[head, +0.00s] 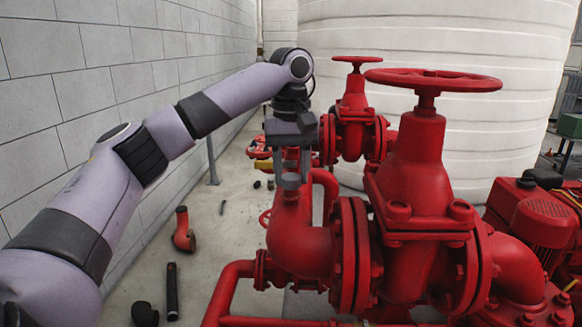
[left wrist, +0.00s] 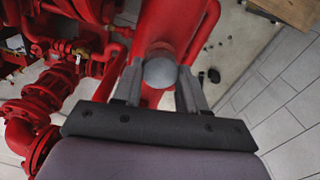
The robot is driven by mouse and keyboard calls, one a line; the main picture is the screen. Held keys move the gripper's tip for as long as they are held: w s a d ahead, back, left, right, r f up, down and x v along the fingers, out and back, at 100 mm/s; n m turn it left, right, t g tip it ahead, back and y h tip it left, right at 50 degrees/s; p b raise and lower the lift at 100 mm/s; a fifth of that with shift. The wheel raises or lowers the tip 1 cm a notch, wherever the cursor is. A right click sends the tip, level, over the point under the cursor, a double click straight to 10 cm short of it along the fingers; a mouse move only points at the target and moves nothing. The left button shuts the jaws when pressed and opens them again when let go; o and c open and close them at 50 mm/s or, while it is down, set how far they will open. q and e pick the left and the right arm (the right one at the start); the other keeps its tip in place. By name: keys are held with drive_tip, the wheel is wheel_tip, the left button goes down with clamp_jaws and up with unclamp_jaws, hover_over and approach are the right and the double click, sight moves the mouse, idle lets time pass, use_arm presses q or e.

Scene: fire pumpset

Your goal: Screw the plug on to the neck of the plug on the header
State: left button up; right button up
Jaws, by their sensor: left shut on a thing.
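My left gripper (head: 291,165) points down over the red header (head: 300,240) at the centre of the head view. It is shut on a round grey plug (left wrist: 160,73), which shows between its two fingers in the left wrist view. In the head view the plug (head: 291,181) is at the fingertips, right at the top of the header's upright end. The neck is hidden beneath the plug and fingers, so I cannot tell whether plug and neck touch or whether any thread is engaged. The header also shows behind the plug in the left wrist view (left wrist: 178,28). My right gripper is not in view.
A red valve with a handwheel (head: 432,80) stands close to the right of the header, with another valve (head: 355,120) behind. A loose red elbow (head: 182,230) and a black pipe (head: 172,290) lie on the floor. A block wall (head: 130,60) is at left.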

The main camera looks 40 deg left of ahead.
use_arm(q)
drive_tip(key=shift+f, duration=0.6)
drive_tip(key=shift+r, duration=0.1)
drive_tip(key=m+p, duration=0.2)
drive_tip(key=p, duration=0.1)
drive_tip(key=shift+r, duration=0.15)
drive_tip(key=shift+f+m, duration=0.25)
drive_tip(key=shift+m, duration=1.05)
drive_tip(key=m, duration=0.4)
drive_tip(key=shift+m, duration=0.3)
